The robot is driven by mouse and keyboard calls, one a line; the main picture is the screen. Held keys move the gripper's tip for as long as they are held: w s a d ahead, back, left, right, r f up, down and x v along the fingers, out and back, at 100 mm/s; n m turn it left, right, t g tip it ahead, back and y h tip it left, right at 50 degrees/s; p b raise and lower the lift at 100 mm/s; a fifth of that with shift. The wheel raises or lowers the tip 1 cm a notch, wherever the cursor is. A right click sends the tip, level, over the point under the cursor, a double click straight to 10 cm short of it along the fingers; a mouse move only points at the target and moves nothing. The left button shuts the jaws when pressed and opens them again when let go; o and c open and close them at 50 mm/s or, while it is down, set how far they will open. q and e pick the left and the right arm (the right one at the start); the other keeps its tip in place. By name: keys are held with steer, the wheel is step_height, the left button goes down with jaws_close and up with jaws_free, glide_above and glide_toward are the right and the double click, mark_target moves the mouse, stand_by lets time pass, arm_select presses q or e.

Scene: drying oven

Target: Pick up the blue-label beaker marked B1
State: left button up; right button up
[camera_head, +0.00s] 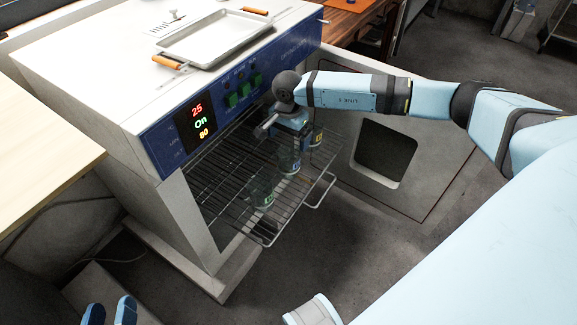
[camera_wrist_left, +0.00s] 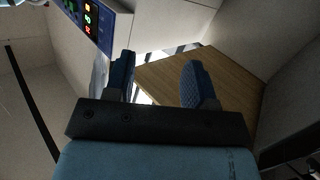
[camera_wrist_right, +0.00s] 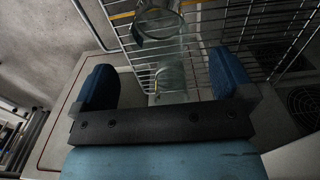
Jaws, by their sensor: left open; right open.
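The blue-label beaker (camera_head: 291,165) stands upright on the pulled-out wire rack of the oven, between a green-label beaker (camera_head: 264,196) and a yellow-label beaker (camera_head: 316,139). The marking B1 is too small to read. My right gripper (camera_head: 291,142) is open just above and behind the blue-label beaker, partly hiding it.
The wire rack (camera_head: 272,229) sticks out of the white drying oven (camera_head: 90,75). The open oven door (camera_head: 420,190) with its window lies at right. A metal tray (camera_head: 215,38) sits on top of the oven. A wooden table (camera_head: 40,165) stands at left.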

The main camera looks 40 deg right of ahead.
mark_target(288, 157)
step_height(288, 157, down, 4)
steer(key=shift+f+b, duration=0.15)
steer(key=shift+b, duration=0.25)
step_height(288, 157, down, 4)
steer(key=shift+f+b, duration=0.2)
steer(key=shift+b, duration=0.5)
arm_select(q)
steer(key=r, duration=0.1)
steer(key=d+r+t+h, duration=0.1)
steer(key=r, duration=0.1)
steer(key=r+t+h, duration=0.1)
steer(key=shift+w+d+r, duration=0.1)
steer(key=shift+d+r, duration=0.15)
steer(key=shift+d, duration=0.1)
arm_select(e)
steer(key=shift+r, duration=0.1)
steer(key=c, duration=1)
